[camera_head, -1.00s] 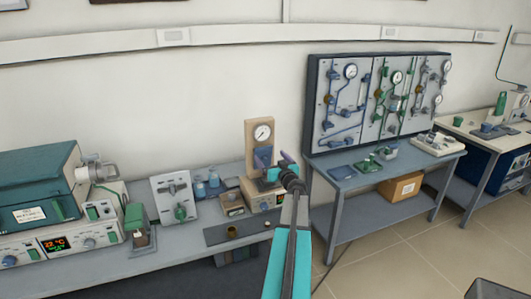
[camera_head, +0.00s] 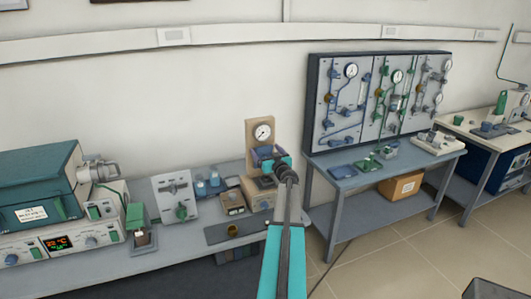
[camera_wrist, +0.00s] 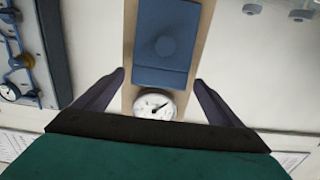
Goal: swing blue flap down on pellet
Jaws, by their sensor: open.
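The blue flap (camera_wrist: 165,40) fills the upper middle of the wrist view, with a round disc on its face and a wooden board behind it. It looks upright against the board in the head view (camera_head: 263,152), where my gripper partly covers it. My gripper (camera_wrist: 159,78) is open and empty, its dark fingers on either side of the board and flap, apart from both. In the head view my gripper (camera_head: 266,159) is just in front of the flap. The pellet cannot be made out; it is hidden or too small.
A round gauge (camera_head: 263,132) sits on the board above the flap. A small box (camera_head: 232,202) and a dark mat (camera_head: 232,233) with a brass cup lie to the left. A valve panel (camera_head: 375,100) stands on the table to the right.

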